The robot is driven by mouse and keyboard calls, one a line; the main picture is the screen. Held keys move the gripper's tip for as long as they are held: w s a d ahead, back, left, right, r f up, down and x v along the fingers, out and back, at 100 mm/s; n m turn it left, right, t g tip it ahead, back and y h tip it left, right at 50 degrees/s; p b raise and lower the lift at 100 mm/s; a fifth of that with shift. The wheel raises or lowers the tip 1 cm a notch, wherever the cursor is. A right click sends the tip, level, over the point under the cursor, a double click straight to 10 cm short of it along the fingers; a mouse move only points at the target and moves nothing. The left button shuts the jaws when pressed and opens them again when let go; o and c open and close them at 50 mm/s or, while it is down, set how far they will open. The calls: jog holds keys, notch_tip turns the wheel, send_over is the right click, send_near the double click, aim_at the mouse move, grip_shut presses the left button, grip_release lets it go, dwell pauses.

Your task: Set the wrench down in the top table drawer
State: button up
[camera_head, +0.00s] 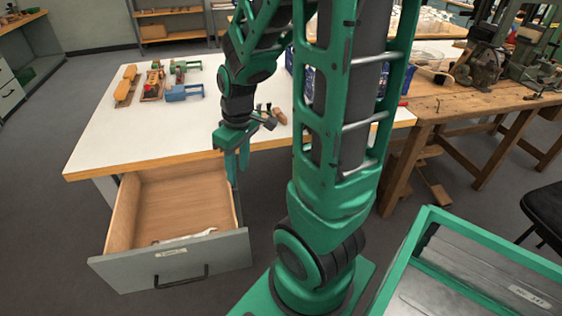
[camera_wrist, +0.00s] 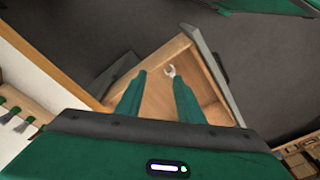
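The top table drawer (camera_head: 170,205) is pulled out under the white table and shows its bare wooden inside. A pale metal wrench (camera_head: 185,239) lies in it, close to the front panel and partly hidden by that panel. In the wrist view the open jaw of the wrench (camera_wrist: 171,72) shows on the drawer floor (camera_wrist: 158,100), beyond my fingertips. My gripper (camera_head: 238,172) is above the right side of the drawer, pointing down. In the wrist view its two green fingers (camera_wrist: 159,76) are spread apart with nothing between them.
The white table (camera_head: 130,125) carries wooden blocks and small tools, including a blue one (camera_head: 184,92), at its back left. A wooden workbench (camera_head: 470,105) with machines stands at the right. A green-framed case (camera_head: 480,270) is at front right. Floor left of the drawer is clear.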

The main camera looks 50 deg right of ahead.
jog(key=s+r+m, duration=0.4)
jog(key=s, duration=0.3)
jog(key=s+d+r+m+g, duration=0.1)
jog(key=s+r+m, duration=0.3)
jog(key=s, duration=0.4)
jog(key=shift+d+r, duration=0.3)
jog(key=shift+r, duration=0.1)
jog(key=shift+w+f+h, duration=0.25)
jog(key=shift+w+h, duration=0.05)
jog(key=shift+w, duration=0.35)
